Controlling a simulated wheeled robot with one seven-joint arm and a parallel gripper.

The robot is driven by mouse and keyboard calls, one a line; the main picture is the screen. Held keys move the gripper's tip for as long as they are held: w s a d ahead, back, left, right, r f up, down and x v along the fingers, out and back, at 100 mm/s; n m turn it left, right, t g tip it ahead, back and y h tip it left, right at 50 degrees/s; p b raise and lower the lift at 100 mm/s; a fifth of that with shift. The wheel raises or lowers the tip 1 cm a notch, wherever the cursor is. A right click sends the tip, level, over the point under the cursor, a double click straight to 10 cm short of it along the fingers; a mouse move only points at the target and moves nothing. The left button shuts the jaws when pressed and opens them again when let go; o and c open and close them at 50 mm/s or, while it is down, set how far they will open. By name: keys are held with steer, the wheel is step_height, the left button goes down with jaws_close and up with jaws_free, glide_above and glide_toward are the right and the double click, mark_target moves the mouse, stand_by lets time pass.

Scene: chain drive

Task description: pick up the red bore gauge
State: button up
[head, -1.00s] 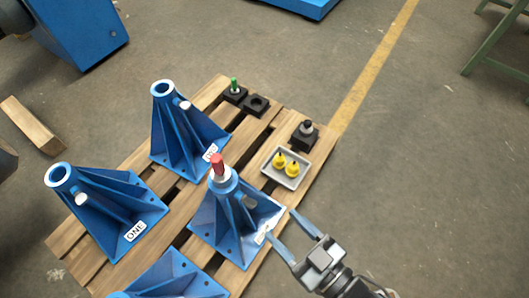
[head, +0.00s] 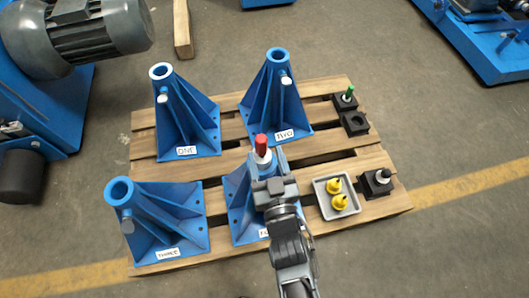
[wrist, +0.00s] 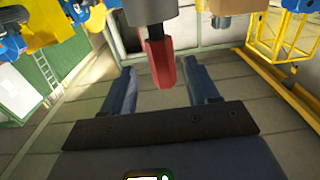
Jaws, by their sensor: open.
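The red bore gauge (head: 261,145) has a red handle and a pale grey collar. It stands upright in the top of the front right blue stand (head: 239,205), whose label is partly hidden by my arm. My gripper (head: 266,165) is at the gauge, just in front of it in the head view. In the wrist view the red handle (wrist: 160,62) shows between the two open fingers of my gripper (wrist: 161,84), apart from both. That picture appears upside down, with the grey collar at its top edge.
Three more blue stands (head: 188,120) share the wooden pallet (head: 330,150). A grey tray (head: 322,203) with two yellow pieces, a black block (head: 376,186) with a dark knob, a green-topped gauge (head: 348,93) and an empty black block (head: 354,123) lie to the right.

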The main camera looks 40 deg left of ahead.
mark_target(263, 150)
steer(key=x, duration=0.4)
steer(key=shift+a+r, duration=0.1)
steer(key=shift+a, duration=0.1)
jaws_close()
stand_by(0.3)
stand_by(0.9)
steer(key=shift+r, duration=0.15)
